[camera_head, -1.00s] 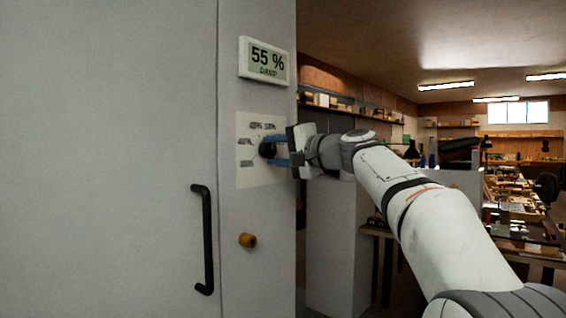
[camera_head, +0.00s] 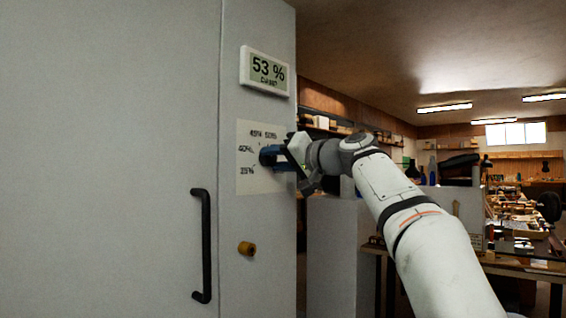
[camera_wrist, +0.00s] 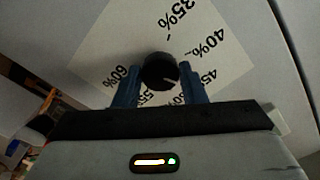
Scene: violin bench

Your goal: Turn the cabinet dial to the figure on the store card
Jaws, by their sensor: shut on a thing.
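The cabinet dial (camera_wrist: 158,68) is a round black knob on a white scale plate (camera_wrist: 105,50) with printed percentages. A short white mark on the knob points to the lower right in the wrist view, roughly between 45% and 50%. My gripper (camera_wrist: 161,74) is shut on the dial, one blue finger on each side. In the head view my gripper (camera_head: 268,156) meets the plate from the right and mostly hides the knob. The display (camera_head: 265,71) above reads 53 %, with small lettering below. I see no store card that I can read.
The tall grey cabinet (camera_head: 100,150) fills the left. Its black door handle (camera_head: 206,245) and a small brass-coloured knob (camera_head: 247,248) stand out below the plate. A workbench (camera_head: 515,262) with tools lies at the right, behind my arm.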

